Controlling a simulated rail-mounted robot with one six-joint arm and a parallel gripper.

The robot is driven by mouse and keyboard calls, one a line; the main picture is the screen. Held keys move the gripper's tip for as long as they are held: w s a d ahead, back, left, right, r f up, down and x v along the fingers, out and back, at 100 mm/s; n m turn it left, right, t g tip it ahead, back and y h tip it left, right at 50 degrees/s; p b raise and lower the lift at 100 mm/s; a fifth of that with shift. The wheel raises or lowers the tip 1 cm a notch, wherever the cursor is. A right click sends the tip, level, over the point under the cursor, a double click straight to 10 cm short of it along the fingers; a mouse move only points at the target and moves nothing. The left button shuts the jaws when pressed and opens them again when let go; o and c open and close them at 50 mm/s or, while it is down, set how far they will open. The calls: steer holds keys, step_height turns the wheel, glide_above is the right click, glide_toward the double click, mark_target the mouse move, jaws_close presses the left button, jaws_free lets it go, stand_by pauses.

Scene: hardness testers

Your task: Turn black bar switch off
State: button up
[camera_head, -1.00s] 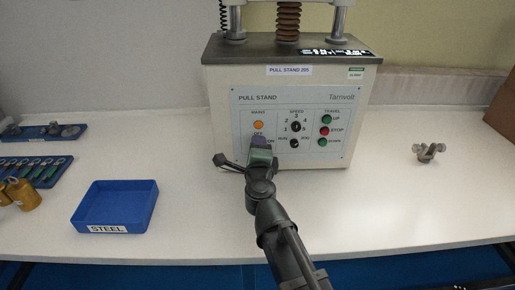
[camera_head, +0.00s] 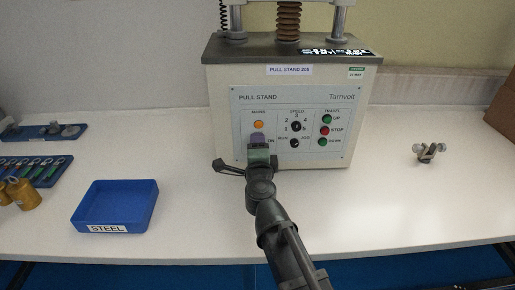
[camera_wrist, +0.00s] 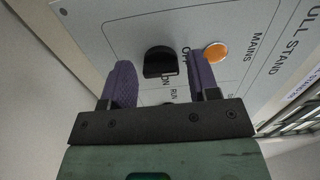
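The black bar switch (camera_wrist: 158,62) shows in the wrist view on the grey panel of the pull stand (camera_head: 222,140), beside the OFF and ON markings. My gripper (camera_wrist: 161,68) is open. Its two purple fingers stand apart on either side of the switch, with visible gaps to it. In the head view my gripper (camera_head: 259,138) is in front of the lower left of the panel, under the MAINS label, and hides the switch. An orange lamp (camera_head: 258,124) sits just above it and also shows beside the right finger in the wrist view (camera_wrist: 215,52).
A speed knob (camera_head: 296,126), a run/jog knob (camera_head: 294,143) and travel buttons (camera_head: 325,131) are to the right on the panel. A blue STEEL tray (camera_head: 117,203) and brass weights (camera_head: 22,194) are at left. A metal fitting (camera_head: 428,152) is at right.

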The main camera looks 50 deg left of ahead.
steer(key=shift+o, duration=0.5)
steer(key=v, duration=1)
steer(key=shift+s+d, duration=0.25)
steer(key=shift+d, duration=0.1)
steer(key=shift+r, duration=0.1)
